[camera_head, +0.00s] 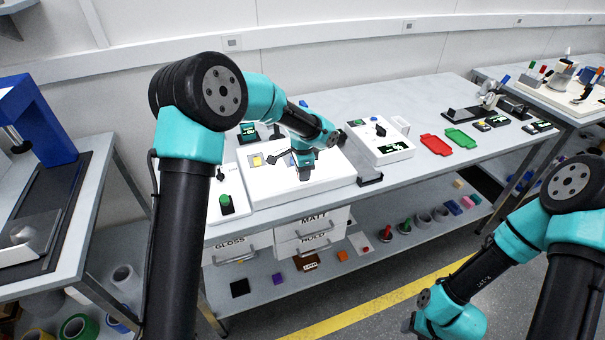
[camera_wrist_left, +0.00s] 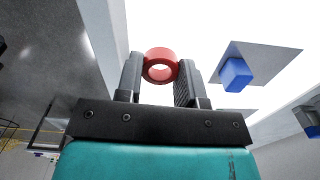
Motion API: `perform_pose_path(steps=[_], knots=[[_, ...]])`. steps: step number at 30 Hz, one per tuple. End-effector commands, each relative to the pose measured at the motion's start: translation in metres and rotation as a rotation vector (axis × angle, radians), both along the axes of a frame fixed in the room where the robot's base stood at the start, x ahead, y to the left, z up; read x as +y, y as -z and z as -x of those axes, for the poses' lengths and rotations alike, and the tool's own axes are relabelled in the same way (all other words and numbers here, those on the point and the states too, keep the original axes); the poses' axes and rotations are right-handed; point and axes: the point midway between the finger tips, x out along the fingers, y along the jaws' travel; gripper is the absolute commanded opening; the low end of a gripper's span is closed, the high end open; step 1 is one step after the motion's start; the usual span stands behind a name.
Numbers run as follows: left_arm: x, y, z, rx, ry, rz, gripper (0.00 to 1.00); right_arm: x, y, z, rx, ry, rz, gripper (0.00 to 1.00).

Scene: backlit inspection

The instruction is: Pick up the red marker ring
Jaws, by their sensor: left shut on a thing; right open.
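The red marker ring (camera_wrist_left: 160,62) shows in the left wrist view, held between the two dark fingers of my left gripper (camera_wrist_left: 160,82). The fingers press on its left and right sides, and its hole faces the camera. In the head view my left gripper (camera_head: 305,172) is over the bright white light panel (camera_head: 325,178); the ring cannot be made out there. Whether the ring touches the panel is hard to tell. My right gripper (camera_head: 409,323) is low at the bottom right, away from the table, with its fingers barely visible.
A blue block (camera_wrist_left: 237,75) sits on a grey square on the panel. A yellow block (camera_head: 257,160) is left of my left gripper. A white control box (camera_head: 380,140), red tray (camera_head: 436,145) and green tray (camera_head: 460,139) stand to the right. Drawers (camera_head: 300,231) are below.

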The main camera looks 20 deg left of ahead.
Motion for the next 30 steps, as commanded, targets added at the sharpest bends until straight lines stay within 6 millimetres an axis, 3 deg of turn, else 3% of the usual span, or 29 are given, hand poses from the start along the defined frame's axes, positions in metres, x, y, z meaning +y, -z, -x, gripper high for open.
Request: perform_pose_path(steps=[14, 23, 30], knots=[[0.0, -0.038, 0.0, -0.003, 0.0, 0.001, 0.13, 0.0, 0.0, 0.0, 0.0, 0.0, 0.0, 0.51], [-0.012, -0.04, 0.041, 0.0, 0.003, 0.0, 0.13, 0.0, 0.0, 0.0, 0.0, 0.0, 0.0, 0.51], [-0.028, -0.045, 0.097, 0.0, 0.004, 0.0, 0.13, 0.0, 0.0, 0.0, 0.0, 0.0, 0.0, 0.51]])
